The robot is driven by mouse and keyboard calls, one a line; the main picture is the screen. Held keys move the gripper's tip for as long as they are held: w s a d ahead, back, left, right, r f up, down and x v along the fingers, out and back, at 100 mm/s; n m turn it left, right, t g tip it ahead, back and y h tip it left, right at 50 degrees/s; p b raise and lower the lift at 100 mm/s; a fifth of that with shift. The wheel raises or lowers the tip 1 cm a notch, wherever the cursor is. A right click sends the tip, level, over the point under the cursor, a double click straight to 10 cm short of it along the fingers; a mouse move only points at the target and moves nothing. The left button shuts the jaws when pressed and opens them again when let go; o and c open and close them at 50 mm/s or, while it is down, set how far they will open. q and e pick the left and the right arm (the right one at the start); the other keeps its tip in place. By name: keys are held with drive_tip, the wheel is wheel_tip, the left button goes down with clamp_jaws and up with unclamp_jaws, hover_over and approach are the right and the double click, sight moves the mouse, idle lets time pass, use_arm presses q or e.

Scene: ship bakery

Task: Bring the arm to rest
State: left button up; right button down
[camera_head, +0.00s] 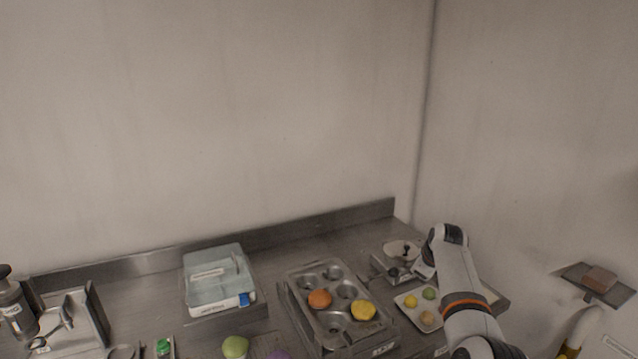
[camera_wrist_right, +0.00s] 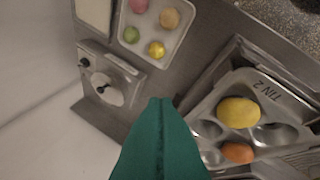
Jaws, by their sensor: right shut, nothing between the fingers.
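My right arm (camera_head: 460,290) reaches in from the lower right over the right end of the steel counter. In the right wrist view the green fingers of my right gripper (camera_wrist_right: 160,104) are shut together with nothing between them. They are above the counter, between a small metal device with a round white dish (camera_wrist_right: 106,90) and a muffin tin (camera_wrist_right: 215,103) marked TIN 2. In the head view the fingers are hidden behind the arm or too small to make out. My left gripper is not in view.
The muffin tin (camera_head: 290,273) holds an orange ball (camera_head: 319,299) and a yellow ball (camera_head: 363,310). A white plate (camera_wrist_right: 150,38) holds several small coloured balls. A lidded box (camera_head: 217,272) stands further left. A wall shelf (camera_head: 613,290) is at right. Walls close off the back and right.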

drive_tip(key=s+d+f+n+g+h, duration=0.1)
drive_tip(key=s+f+n, duration=0.55)
drive_tip(key=s, duration=0.45)
drive_tip(key=s+d+f+n+g+h, duration=0.1)
drive_tip(key=s+f+n, duration=0.6)
drive_tip(key=s, duration=0.4)
drive_tip(key=s+a+r+n+y, duration=0.1)
drive_tip(key=s+a+n, duration=0.35)
drive_tip(key=s, duration=0.55)
drive_tip(key=s+a+r+n+g, duration=0.1)
drive_tip(key=s+a+n, duration=0.35)
drive_tip(key=s, duration=0.55)
drive_tip(key=s+a+r+n+y, duration=0.1)
drive_tip(key=s+a+n, duration=0.4)
drive_tip(key=s, duration=0.4)
wheel_tip(320, 180, down, 34)
drive_tip(key=s+g+b, duration=0.2)
drive_tip(key=b, duration=0.5)
drive_tip(key=s+d+f+b, duration=0.1)
drive_tip(key=s+f+b, duration=0.2)
drive_tip(key=s+f, duration=0.5)
drive_tip(key=s+d+f+n+b, duration=0.1)
drive_tip(key=s+d+f+b, duration=0.1)
drive_tip(key=s+f, duration=0.6)
wheel_tip(320, 180, down, 5)
drive_tip(key=shift+s+d+f+g+b, duration=0.2)
drive_tip(key=shift+g+b, duration=0.2)
drive_tip(key=shift+b, duration=0.15)
